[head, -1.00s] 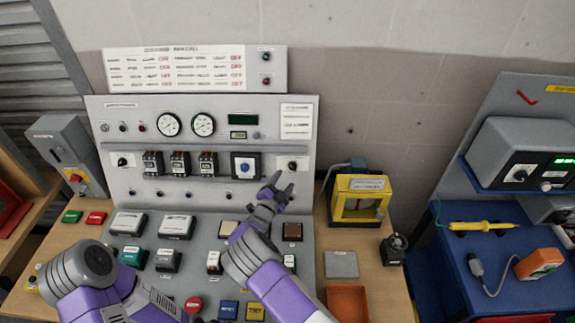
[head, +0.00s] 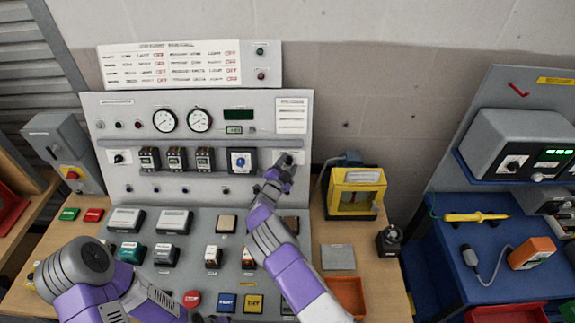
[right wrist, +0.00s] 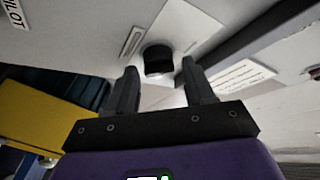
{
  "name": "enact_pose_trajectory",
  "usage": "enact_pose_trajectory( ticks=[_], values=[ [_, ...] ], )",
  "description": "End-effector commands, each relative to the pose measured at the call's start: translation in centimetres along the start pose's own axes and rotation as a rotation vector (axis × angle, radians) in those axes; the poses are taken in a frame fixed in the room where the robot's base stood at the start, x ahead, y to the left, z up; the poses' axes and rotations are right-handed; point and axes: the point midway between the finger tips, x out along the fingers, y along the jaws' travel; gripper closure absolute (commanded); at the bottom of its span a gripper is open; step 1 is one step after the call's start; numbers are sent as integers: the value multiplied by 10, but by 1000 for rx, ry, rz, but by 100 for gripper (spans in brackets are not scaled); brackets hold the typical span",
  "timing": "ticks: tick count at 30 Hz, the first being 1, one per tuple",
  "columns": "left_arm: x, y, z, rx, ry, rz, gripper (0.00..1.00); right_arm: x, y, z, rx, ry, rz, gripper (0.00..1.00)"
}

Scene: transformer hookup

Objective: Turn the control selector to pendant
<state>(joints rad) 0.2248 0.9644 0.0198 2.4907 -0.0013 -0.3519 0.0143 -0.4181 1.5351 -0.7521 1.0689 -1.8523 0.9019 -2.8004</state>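The selector knob at the right end of the panel's middle row shows in the right wrist view as a black knob (right wrist: 158,60) on a pale plate. Its label cannot be read, and in the head view my gripper largely covers it. My right gripper (head: 283,166) is at this knob. In the right wrist view its two fingers (right wrist: 162,88) are apart and empty, with the knob just beyond and between their tips. Contact cannot be told. My left arm is at lower left; its gripper is mostly cut off at the bottom edge.
A yellow device (head: 355,190) stands right of the panel. Several labelled blocks lie on the sloping desk below.

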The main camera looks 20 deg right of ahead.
Motion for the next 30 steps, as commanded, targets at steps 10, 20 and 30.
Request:
enact_pose_trajectory(
  ticks=[10,20,30],
  values=[
    [0,0,0,0,0,0,57,0,0,0,1,0,1,96],
    [7,-2,0,0,0,0,57,0,0,0,58,2,31,96],
    [22,-8,-1,0,0,0,57,1,-2,0,282,1,156,96]
  ],
)
